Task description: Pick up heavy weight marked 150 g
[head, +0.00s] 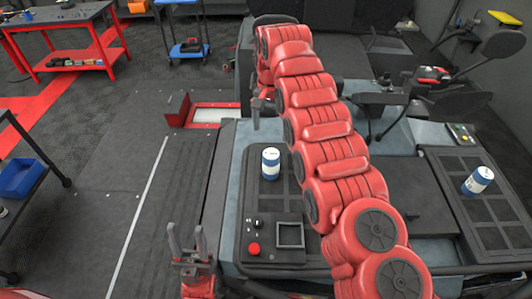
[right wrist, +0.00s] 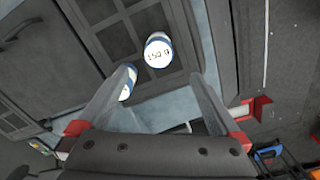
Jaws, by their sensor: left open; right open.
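A white and blue cylindrical weight marked 150 g (right wrist: 157,50) stands on a dark grid panel in the right wrist view, just beyond my fingertips. Another white and blue weight (right wrist: 127,82) is partly hidden behind a finger there. My left gripper (head: 189,245) is open and empty at lower left.
A control box with a red button (head: 253,249) and a square recess sits in front of the left weight. My red right arm crosses the bench and hides its middle. A red table (head: 70,18) and blue cart (head: 188,50) stand at the back left.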

